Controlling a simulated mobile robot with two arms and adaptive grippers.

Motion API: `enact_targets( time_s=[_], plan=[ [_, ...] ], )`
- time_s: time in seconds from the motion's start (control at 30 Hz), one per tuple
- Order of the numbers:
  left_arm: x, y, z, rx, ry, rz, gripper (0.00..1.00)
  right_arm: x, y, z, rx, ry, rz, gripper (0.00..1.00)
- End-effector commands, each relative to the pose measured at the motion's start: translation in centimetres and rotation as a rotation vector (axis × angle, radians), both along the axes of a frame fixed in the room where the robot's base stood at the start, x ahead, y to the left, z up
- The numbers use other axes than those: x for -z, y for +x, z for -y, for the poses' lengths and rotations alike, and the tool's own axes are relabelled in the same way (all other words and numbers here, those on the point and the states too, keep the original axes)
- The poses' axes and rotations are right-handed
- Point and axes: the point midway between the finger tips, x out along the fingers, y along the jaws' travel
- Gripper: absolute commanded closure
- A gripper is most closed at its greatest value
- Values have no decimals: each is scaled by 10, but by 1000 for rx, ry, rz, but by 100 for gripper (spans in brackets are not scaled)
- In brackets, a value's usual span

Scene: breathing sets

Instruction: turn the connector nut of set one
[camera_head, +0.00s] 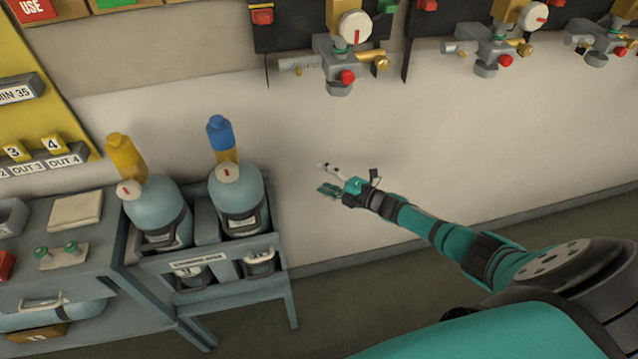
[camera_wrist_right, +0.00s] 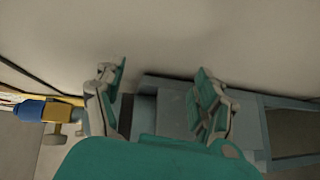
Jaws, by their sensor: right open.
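No number marking set one is readable, and I cannot make out a connector nut. Two grey-blue cylinders stand upright in the rack in the head view, one with a yellow top (camera_head: 126,158) and one with a blue top (camera_head: 220,136). My right gripper (camera_head: 327,178) is open and empty, to the right of the blue-topped cylinder and apart from it, in front of the pale wall. Its spread fingers also show in the right wrist view (camera_wrist_right: 160,88). A blue and yellow fitting (camera_wrist_right: 48,109) lies left of them there. My left gripper is out of view.
The rack (camera_head: 270,312) stands beside a grey bench (camera_head: 92,235) at the left. Wall units with gauges (camera_head: 355,27), red knobs and brass outlets hang above the gripper, several in a row. The wall area right of the gripper is clear.

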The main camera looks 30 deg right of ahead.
Motion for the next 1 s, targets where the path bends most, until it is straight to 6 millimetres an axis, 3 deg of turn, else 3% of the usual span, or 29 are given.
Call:
enact_targets(
  time_s=[0.23, 0.53, 0.67, 0.77, 0.87, 1.0],
  plan=[
    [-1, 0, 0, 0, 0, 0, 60, 14, -6, 0, 31, 32, -44, 29],
    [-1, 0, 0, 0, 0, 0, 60, 15, -7, 0, 32, 31, -45, 29],
    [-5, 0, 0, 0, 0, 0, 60, 11, -20, -6, 20, 0, -29, 29],
    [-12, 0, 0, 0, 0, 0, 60, -4, -45, -13, 3, -81, 14, 29],
    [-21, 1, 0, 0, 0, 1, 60, -35, -78, -10, 0, -237, 93, 29],
    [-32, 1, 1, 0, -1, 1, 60, -102, -125, 11, 21, -542, 223, 29]
  ],
)
